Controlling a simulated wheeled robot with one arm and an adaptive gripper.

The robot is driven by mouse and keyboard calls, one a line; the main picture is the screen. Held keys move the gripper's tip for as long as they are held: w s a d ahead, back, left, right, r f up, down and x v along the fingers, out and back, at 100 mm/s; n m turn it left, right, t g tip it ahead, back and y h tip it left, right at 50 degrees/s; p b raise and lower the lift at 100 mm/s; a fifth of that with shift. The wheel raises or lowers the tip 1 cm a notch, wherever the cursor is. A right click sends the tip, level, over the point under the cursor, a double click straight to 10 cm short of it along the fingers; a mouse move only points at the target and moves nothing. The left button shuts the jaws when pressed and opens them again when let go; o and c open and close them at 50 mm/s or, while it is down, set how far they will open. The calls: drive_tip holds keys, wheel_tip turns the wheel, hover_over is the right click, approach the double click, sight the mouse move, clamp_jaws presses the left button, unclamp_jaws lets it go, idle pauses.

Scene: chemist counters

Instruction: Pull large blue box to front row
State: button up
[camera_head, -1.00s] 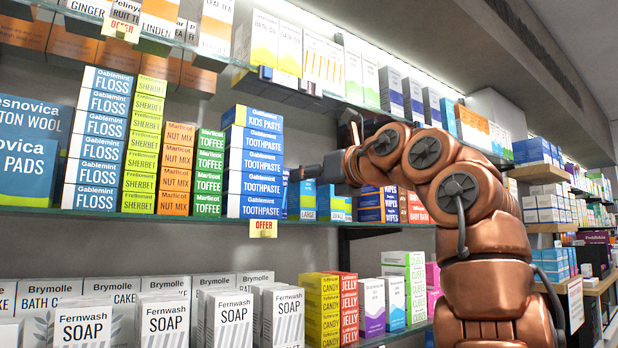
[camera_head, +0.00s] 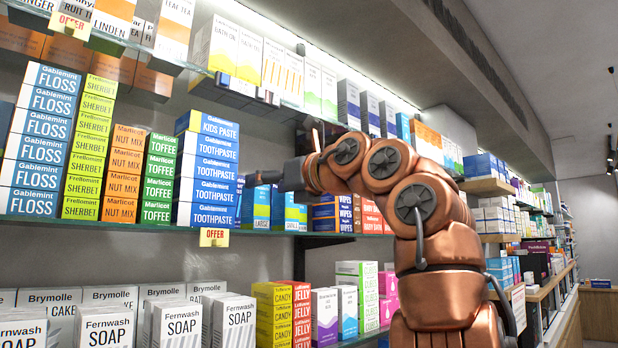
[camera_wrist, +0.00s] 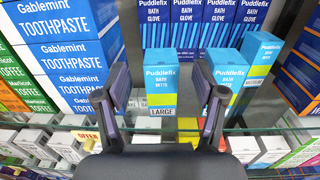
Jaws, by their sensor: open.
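The blue box also shows in the head view (camera_head: 258,204), right of the toothpaste stack. My gripper (camera_wrist: 162,82) is open, one finger to the left and one to the right of this box in the picture. I cannot tell whether either finger touches it. In the head view my gripper (camera_head: 264,178) is seen from the side, at about the height of the box's top.
The toothpaste stack (camera_wrist: 78,60) stands close on the left. Another blue Puddlefix box (camera_wrist: 228,74) stands close on the right. A row of tall Bath Glove boxes (camera_wrist: 190,22) stands behind. The glass shelf (camera_head: 130,226) has soap boxes (camera_head: 180,325) below it.

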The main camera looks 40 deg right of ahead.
drive_tip(key=shift+s, duration=0.25)
drive_tip(key=shift+s+d, duration=0.1)
drive_tip(key=shift+s, duration=0.25)
drive_tip(key=shift+s+f, duration=0.2)
drive_tip(key=shift+s, duration=0.05)
drive_tip(key=s, duration=0.9)
idle(0.4)
